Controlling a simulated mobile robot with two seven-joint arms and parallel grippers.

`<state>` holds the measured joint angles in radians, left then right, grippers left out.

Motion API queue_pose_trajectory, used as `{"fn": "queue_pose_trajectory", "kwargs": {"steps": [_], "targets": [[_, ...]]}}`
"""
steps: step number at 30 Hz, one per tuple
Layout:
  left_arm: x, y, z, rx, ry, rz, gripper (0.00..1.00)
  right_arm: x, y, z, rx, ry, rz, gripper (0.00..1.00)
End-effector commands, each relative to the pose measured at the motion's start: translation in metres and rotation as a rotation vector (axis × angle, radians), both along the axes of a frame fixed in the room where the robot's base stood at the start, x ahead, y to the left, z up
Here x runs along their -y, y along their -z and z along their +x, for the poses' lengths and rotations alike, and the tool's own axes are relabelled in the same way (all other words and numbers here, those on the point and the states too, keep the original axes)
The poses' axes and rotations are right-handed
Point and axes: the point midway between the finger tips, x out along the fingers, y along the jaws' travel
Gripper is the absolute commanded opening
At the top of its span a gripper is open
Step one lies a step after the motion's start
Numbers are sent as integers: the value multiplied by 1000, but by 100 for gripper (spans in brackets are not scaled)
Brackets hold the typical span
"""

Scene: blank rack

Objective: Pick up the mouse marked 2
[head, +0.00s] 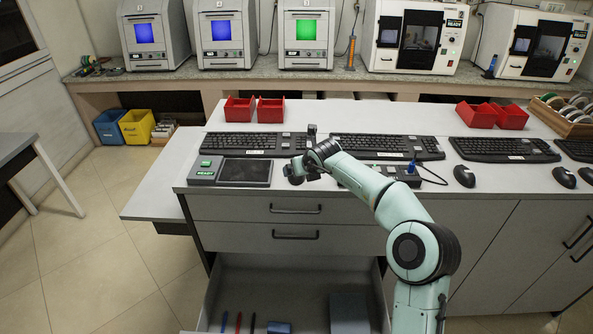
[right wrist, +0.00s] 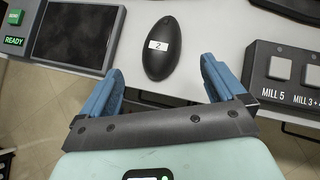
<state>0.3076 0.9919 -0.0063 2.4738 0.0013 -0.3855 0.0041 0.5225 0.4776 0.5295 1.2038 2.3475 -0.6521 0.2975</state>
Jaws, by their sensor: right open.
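The mouse marked 2 (right wrist: 166,57) is black with a white label and lies on the white worktop in the right wrist view. My right gripper (right wrist: 161,74) is open, its blue fingers spread left and right on the near side of the mouse. Nothing is between the fingers, and I cannot tell their exact height above the worktop. In the head view my right gripper (head: 303,168) is over the front of the counter and largely covers the mouse. My left gripper is not in view.
A dark pad with a READY box (head: 205,168) lies left of the mouse. A MILL button box (right wrist: 283,75) is close on its right. Keyboards (head: 238,141) stand behind. Other black mice (head: 464,175) lie farther right. An open drawer (head: 305,281) juts out below.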

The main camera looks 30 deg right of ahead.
Motion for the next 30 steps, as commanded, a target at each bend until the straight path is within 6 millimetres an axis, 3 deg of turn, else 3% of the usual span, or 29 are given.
{"fn": "queue_pose_trajectory", "kwargs": {"steps": [18,26,28,30], "targets": [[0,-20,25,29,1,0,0,12,43,51,4,-1,0,97],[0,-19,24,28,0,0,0,13,48,52,1,0,-2,97],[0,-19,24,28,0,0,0,13,48,52,1,0,-2,81],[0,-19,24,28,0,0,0,13,48,52,1,0,-2,58]]}}
